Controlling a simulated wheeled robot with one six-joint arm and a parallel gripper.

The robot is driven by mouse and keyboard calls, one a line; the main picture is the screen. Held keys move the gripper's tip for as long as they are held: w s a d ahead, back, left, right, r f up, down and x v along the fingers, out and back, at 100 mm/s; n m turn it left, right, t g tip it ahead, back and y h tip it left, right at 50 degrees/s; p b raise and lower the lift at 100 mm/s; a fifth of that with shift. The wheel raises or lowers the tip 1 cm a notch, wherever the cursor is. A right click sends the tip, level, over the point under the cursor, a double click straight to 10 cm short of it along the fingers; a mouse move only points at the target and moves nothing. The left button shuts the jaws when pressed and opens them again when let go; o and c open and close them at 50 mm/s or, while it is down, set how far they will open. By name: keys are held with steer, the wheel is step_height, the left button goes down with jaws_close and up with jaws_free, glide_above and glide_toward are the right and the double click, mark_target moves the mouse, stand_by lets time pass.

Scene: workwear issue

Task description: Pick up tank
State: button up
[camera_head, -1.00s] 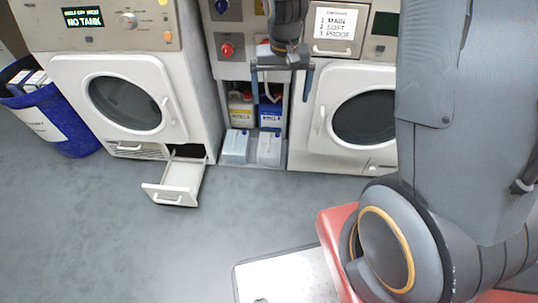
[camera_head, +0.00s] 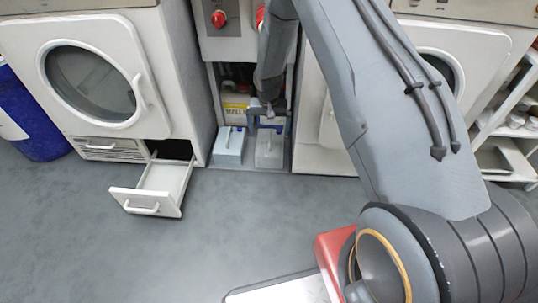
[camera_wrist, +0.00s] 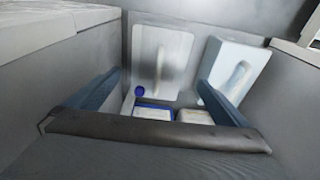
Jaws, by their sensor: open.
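Two tanks stand side by side on the floor of the niche between the machines. The left one is pale blue-white (camera_head: 229,148), the right one pale grey (camera_head: 270,152); both have a grip on top. My gripper (camera_head: 269,118) is open, low in the niche over the right tank. In the wrist view the grey tank (camera_wrist: 160,55) lies ahead between the open fingers, and the pale blue tank (camera_wrist: 236,68) is on the right, partly behind a finger. I see no contact with either tank.
Containers with yellow and blue labels (camera_head: 236,107) stand behind the tanks. The left machine (camera_head: 90,70) has an open, seemingly empty drawer (camera_head: 156,190) jutting over the floor. The right machine's side wall bounds the niche closely. A blue bin (camera_head: 30,120) is at far left.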

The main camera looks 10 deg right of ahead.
mark_target(270, 137)
steer(key=f, duration=0.2)
steer(key=w+f+b, duration=0.1)
steer(key=f, duration=0.1)
steer(key=f+b, duration=0.1)
steer(key=f, duration=0.1)
steer(key=shift+w+d, duration=0.3)
steer(key=shift+d, duration=0.05)
steer(key=f+b, duration=0.2)
steer(key=f, duration=0.1)
steer(key=w+f+b, duration=0.1)
steer(key=f+b, duration=0.1)
steer(key=shift+w+d, duration=0.1)
steer(key=shift+d, duration=0.2)
steer(key=shift+r, duration=0.1)
steer(key=c, duration=0.9)
